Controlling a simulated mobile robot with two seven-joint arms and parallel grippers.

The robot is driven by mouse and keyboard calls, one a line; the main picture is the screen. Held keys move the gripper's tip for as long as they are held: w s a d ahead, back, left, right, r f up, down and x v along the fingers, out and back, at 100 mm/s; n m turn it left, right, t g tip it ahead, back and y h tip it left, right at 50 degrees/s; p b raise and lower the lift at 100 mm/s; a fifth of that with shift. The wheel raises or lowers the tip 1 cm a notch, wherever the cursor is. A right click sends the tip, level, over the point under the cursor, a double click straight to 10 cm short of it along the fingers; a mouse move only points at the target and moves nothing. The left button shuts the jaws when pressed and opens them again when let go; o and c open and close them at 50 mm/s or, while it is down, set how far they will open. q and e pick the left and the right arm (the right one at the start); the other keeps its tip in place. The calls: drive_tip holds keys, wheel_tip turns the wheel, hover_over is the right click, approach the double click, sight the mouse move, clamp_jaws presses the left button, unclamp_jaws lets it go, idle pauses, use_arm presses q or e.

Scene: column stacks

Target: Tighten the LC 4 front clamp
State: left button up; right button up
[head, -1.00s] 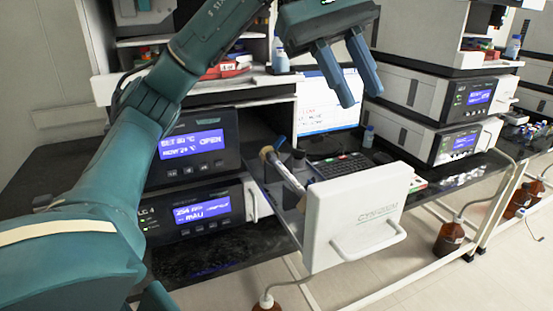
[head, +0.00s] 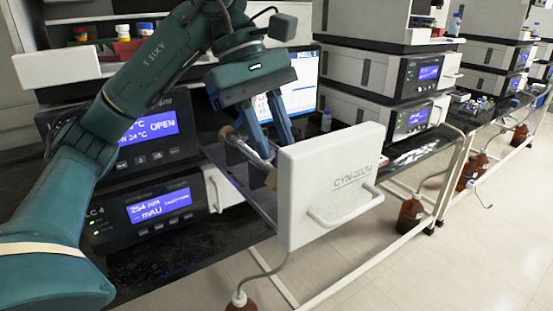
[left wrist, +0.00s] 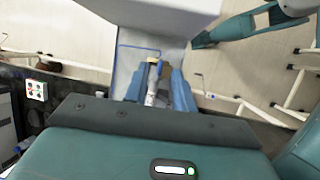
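The LC 4 unit (head: 100,222) has a lit screen reading 254 nm mAU. Its drawer is pulled out behind a white front panel (head: 332,190) with a bar handle. A slim pale column (head: 246,149) lies along the drawer. My left gripper (head: 272,143) is open, fingers down above the drawer behind the panel. In the left wrist view the fingers straddle the column (left wrist: 151,92) and a brownish block (left wrist: 167,73); contact cannot be judged.
An upper unit (head: 145,130) reading OPEN sits on the LC 4. A monitor (head: 300,85) stands behind my gripper. More instrument stacks (head: 405,120) stand to the right. Brown bottles (head: 411,215) stand on the floor. Open floor lies in front of the bench.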

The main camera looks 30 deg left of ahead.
use_arm(q)
drive_tip(key=shift+x, duration=1.05)
clamp_jaws()
